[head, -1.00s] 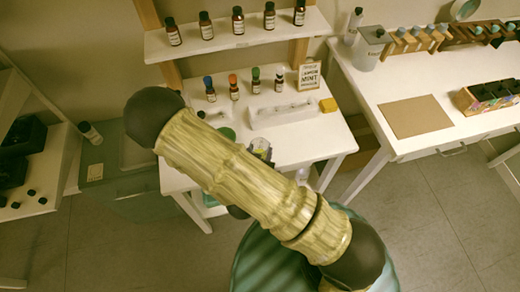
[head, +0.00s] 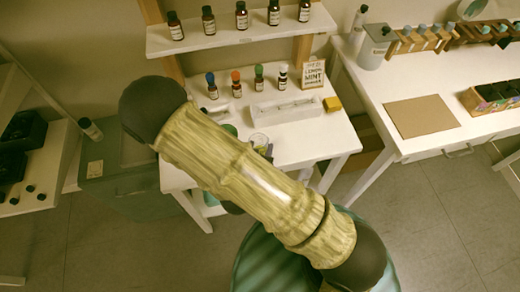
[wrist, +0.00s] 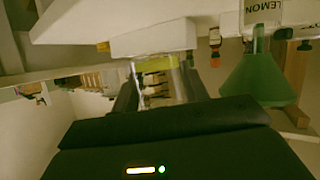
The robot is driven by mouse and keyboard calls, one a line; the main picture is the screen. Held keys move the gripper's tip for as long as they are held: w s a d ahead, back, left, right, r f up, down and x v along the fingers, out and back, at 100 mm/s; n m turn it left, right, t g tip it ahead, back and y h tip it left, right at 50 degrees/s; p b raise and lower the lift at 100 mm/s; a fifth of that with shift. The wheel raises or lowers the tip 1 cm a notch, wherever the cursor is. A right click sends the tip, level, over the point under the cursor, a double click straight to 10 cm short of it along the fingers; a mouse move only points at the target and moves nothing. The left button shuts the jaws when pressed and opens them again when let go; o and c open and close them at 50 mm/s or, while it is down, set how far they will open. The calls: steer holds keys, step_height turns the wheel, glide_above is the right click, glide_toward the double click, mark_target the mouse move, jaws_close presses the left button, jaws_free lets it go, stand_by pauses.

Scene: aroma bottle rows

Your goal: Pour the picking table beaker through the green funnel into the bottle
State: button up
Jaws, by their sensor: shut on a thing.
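In the wrist view, where the scene appears upside down, my gripper (wrist: 160,98) is shut on a clear beaker (wrist: 160,85) with a yellow-green band of liquid at its base end. The beaker looks roughly upright. The green funnel (wrist: 258,82) is beside it at the right, apart from it, its narrow end toward a bottle with a white label (wrist: 262,10) reading LEMON. In the head view the beaker (head: 260,140) shows just past my arm, over the front of the white table. The funnel (head: 229,130) is partly hidden by my arm, which also covers the bottle under it and most of my gripper.
Several capped bottles (head: 236,84) stand in a row behind, near a white tray (head: 287,108), a sign (head: 312,74) and a yellow block (head: 333,103). A shelf of bottles (head: 240,36) is above. A second table (head: 435,145) is at right.

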mark_target(251, 141)
steer(key=shift+w+a+r+n+h+b, duration=0.15)
steer(key=shift+a+n+h+b, duration=0.4)
steer(key=shift+b, duration=1.35)
steer(key=shift+a+r+n+g+p, duration=0.2)
steer(key=shift+r+n+g+p, duration=0.15)
steer(key=shift+p, duration=0.6)
steer(key=shift+n+h, duration=0.55)
steer(key=shift+n, duration=0.05)
steer(key=shift+w+a+r+p, duration=0.1)
steer(key=shift+a+r+p, duration=0.05)
steer(key=shift+r+p, duration=0.8)
steer(key=shift+w+a+r+p, duration=0.1)
steer(key=shift+a+r+p, duration=0.1)
steer(key=shift+r+p, duration=0.8)
steer(key=shift+w+a+r+p, duration=0.15)
steer(key=shift+r+p, duration=0.45)
steer(key=shift+p, duration=0.65)
steer(key=shift+w+a+r+n+h+p, duration=0.1)
steer(key=shift+a+r+n+h+p, duration=0.35)
steer(key=shift+p, duration=0.65)
steer(key=shift+a+r+n+h+p, duration=0.25)
steer(key=shift+n+h+p, duration=0.1)
steer(key=shift+n+p, duration=0.35)
steer(key=n+h+p, duration=0.1)
steer(key=n+h, duration=0.1)
steer(key=shift+d+f+n+g, duration=0.1)
steer(key=shift+n+g, duration=0.15)
steer(key=shift+n, duration=0.1)
steer(key=shift+f, duration=0.1)
